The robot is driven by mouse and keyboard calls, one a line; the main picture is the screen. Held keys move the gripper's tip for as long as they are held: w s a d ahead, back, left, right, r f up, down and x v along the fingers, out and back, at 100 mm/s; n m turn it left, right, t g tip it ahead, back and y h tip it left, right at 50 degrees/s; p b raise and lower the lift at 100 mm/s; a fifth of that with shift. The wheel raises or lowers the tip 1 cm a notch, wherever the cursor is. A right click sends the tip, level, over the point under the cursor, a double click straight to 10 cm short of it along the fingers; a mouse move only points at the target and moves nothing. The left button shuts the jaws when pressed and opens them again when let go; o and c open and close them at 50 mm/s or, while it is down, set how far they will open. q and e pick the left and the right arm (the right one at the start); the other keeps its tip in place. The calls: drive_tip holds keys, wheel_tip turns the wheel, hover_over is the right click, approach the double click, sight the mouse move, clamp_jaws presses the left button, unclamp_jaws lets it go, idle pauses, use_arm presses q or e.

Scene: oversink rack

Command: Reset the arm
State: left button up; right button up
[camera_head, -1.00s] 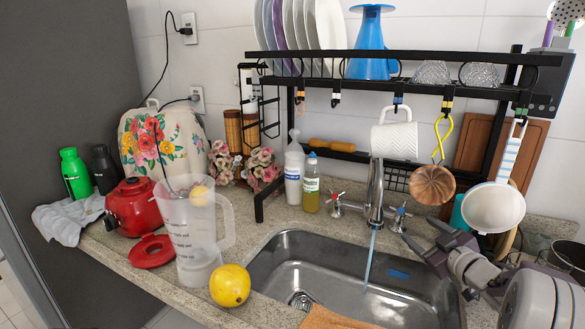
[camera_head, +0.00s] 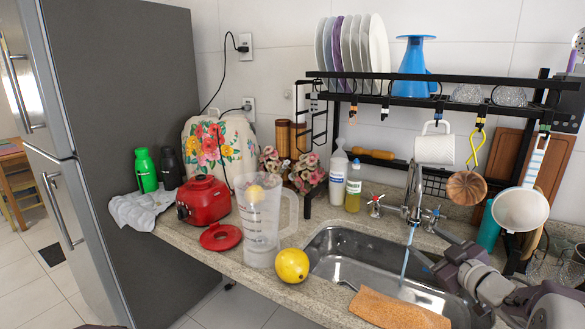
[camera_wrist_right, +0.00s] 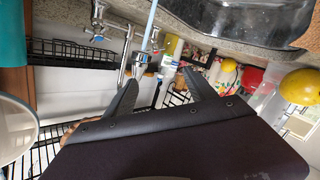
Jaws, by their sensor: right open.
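My right gripper (camera_head: 432,253) is at the lower right of the head view, over the right part of the sink (camera_head: 335,262) and near the running tap (camera_head: 412,195). In the right wrist view its two dark fingers (camera_wrist_right: 160,92) are spread apart with nothing between them. The tap and its water stream show beyond the fingers there. My left gripper is not in view.
A black rack (camera_head: 420,78) with plates and hanging utensils stands over the sink. A measuring jug (camera_head: 262,225), yellow fruit (camera_head: 292,265) and red blender base (camera_head: 203,200) stand left of the sink. An orange cloth (camera_head: 395,312) lies at the front edge. Floor is visible at left.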

drive_tip(key=s+a+r+m+g+p, duration=0.1)
drive_tip(key=a+r+p, duration=0.4)
drive_tip(key=a+p, duration=0.3)
drive_tip(key=a+r+m+g+p, duration=0.1)
drive_tip(key=a+r+p, duration=0.45)
drive_tip(key=a, duration=0.35)
drive_tip(key=s+f+m+g+h+p, duration=0.1)
drive_tip(key=s+f+m+g, duration=0.2)
drive_tip(key=s+f+g, duration=0.3)
drive_tip(key=s+f+m+g+h+p, duration=0.1)
drive_tip(key=s+f+m+g+h, duration=0.1)
drive_tip(key=s+f+g, duration=0.4)
drive_tip(key=s+f, duration=0.3)
drive_tip(key=s, duration=0.4)
drive_tip(key=s+f+m, duration=0.1)
drive_tip(key=s+f, duration=0.1)
drive_tip(key=s, duration=0.5)
drive_tip(key=shift+f+g, duration=0.4)
